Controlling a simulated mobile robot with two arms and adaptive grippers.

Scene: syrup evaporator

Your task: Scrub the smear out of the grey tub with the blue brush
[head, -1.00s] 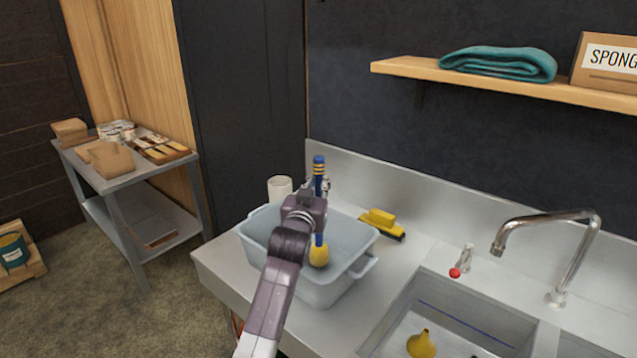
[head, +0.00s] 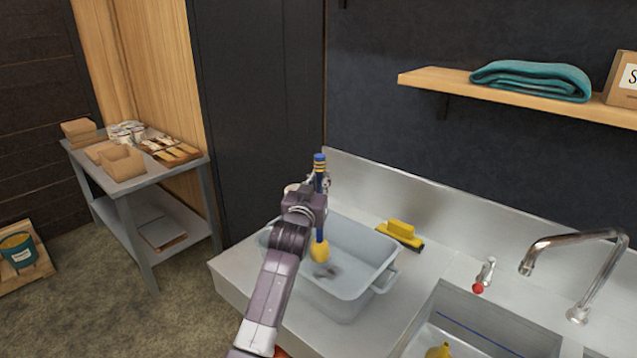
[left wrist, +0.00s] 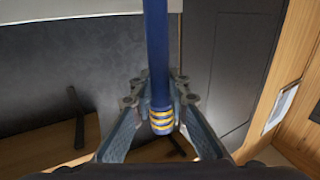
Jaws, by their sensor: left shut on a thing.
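The grey tub (head: 362,262) stands on the steel counter left of the sink. A dark smear (head: 326,270) shows on its inside. The blue brush (head: 320,172) has a blue handle with yellow bands and a round yellow head (head: 319,252). My left gripper (head: 318,188) is shut on the blue handle and holds the brush upright, head down, over the tub. The head is just above or beside the smear; I cannot tell whether it touches. In the left wrist view the handle (left wrist: 157,60) runs between the fingers. My right gripper is not in view.
A yellow brush with dark bristles (head: 400,234) lies on the counter behind the tub. The sink (head: 440,320) with a tap (head: 575,240) is at right. A shelf (head: 440,80) holds a folded teal towel (head: 530,78).

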